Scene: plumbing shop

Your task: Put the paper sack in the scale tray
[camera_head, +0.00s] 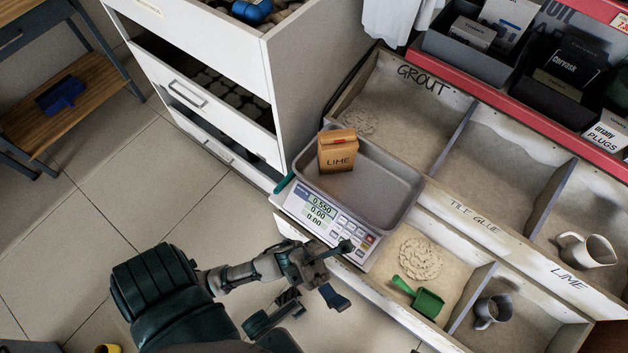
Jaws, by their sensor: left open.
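The paper sack (337,152) is a small brown bag marked LIME. It stands upright in the far left part of the grey scale tray (385,189). The tray sits on a scale (326,217) whose display reads 0.550 on its top line. My left gripper (340,272) is open and empty, in front of the scale's keypad and apart from the sack. My right gripper does not show.
Divided bins marked GROUT (385,115), TILE GLUE and LIME lie right of the scale. A white drawer cabinet (215,75) rises behind left. Tiled floor is open at left.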

